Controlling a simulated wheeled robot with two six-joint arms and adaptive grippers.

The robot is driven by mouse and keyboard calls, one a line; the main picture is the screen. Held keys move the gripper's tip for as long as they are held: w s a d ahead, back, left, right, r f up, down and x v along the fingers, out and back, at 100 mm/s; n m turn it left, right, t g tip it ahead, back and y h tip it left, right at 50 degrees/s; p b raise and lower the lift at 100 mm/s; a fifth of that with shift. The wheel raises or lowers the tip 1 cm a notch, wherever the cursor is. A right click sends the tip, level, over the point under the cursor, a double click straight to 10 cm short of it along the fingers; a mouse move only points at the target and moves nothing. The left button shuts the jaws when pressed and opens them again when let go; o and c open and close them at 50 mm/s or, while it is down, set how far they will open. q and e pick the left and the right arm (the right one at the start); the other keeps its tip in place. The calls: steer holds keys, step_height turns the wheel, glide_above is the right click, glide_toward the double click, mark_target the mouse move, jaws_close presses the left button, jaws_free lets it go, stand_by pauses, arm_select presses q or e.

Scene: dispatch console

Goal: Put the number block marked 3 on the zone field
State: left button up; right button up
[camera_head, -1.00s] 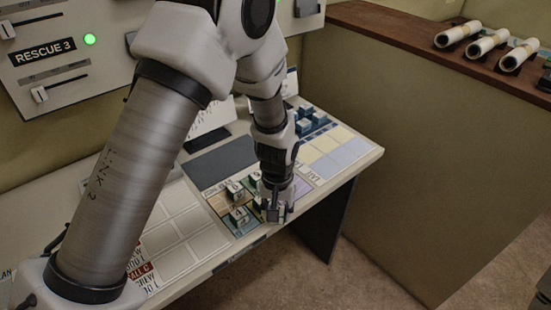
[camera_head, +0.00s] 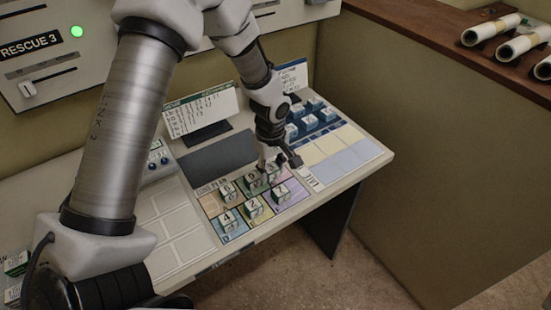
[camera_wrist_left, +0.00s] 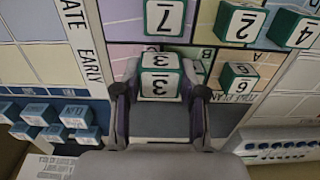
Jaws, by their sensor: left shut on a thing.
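My left gripper (camera_head: 279,165) is shut on the white-and-green block marked 3 (camera_wrist_left: 160,82), which shows between the fingers in the left wrist view. In the head view the gripper partly hides that block, over the back right part of the coloured zone field (camera_head: 210,204). I cannot tell whether the block touches the field. Block 7 (camera_wrist_left: 164,18) stands in front of it, towards the table's front edge. Block 2 (camera_wrist_left: 239,23), block 4 (camera_wrist_left: 297,29) and block 6 (camera_wrist_left: 238,76) stand on other cells. My right gripper is not in view.
Several blue blocks (camera_head: 310,116) stand at the back right of the desk. A dark grey pad (camera_head: 218,157) and a white card (camera_head: 203,110) are behind the field. Pale empty cells (camera_head: 345,153) lie to the right.

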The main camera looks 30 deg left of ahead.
mark_target(275, 165)
arm_select(q)
steer(key=w, duration=0.1)
steer(key=w+a, duration=0.1)
steer(key=w, duration=0.1)
steer(key=w+p, duration=0.1)
steer(key=shift+w+a+f, duration=0.15)
steer(key=shift+w+a, duration=0.1)
steer(key=shift+a, duration=0.1)
step_height(275, 165, down, 3)
steer(key=shift+f+p, duration=0.2)
steer(key=shift+p, duration=0.45)
steer(key=shift+w+a+f, duration=0.1)
steer(key=shift+f, duration=0.05)
steer(key=shift+f, duration=0.1)
steer(key=o, duration=1.1)
step_height(275, 165, up, 12)
steer(key=b, duration=0.2)
steer(key=shift+r+b, duration=0.2)
steer(key=shift+b, duration=0.15)
